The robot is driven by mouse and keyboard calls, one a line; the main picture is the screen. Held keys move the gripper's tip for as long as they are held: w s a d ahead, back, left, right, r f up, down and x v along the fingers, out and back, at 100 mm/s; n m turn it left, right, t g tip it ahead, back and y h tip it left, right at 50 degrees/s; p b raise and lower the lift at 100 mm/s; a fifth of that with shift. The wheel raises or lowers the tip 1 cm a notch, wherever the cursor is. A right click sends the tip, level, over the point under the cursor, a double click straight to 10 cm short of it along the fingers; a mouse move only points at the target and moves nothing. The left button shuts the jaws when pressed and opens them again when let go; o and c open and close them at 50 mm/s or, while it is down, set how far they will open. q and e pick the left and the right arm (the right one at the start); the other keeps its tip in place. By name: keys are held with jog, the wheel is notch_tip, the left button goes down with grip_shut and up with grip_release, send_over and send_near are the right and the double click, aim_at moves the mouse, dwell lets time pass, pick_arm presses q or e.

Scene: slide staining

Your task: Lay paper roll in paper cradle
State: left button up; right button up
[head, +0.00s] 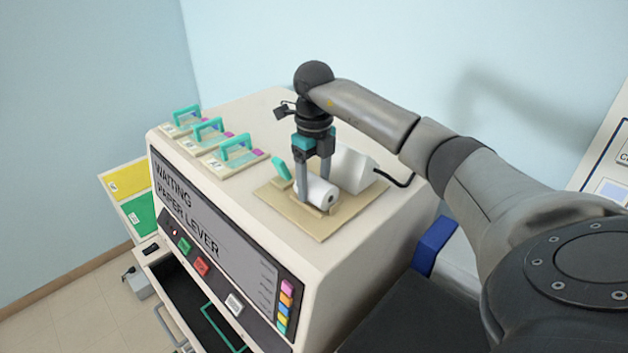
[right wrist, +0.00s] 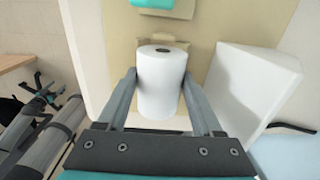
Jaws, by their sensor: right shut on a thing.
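The white paper roll (head: 317,190) lies on its side at the beige cradle board (head: 287,217) on top of the machine. My right gripper (head: 314,190) points down and is shut on the roll, with one finger on each side. In the right wrist view the paper roll (right wrist: 161,82) sits between the two fingers (right wrist: 160,100), with its dark core hole facing up in the picture. The fingers hide part of the roll's sides, and I cannot tell whether it rests fully on the board. A teal lever (head: 281,169) stands beside the roll. My left gripper is not in view.
A white wedge-shaped block (head: 352,168) with a black cable stands close behind the roll. Several slide holders with teal handles (head: 238,147) sit on the machine top to the left. The machine's front panel (head: 215,240) reads "WAITING PAPER LEVER". An open drawer is below.

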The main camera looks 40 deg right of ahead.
aim_at(314, 178)
jog(key=shift+f, duration=0.1)
jog(key=o, duration=1.5)
jog(key=shift+r, duration=0.3)
notch_tip(314, 178, up, 7)
jog(key=shift+r+b, duration=0.1)
jog(key=shift+b, duration=0.7)
jog(key=shift+r+p, duration=0.7)
jog(key=shift+r, duration=1.55)
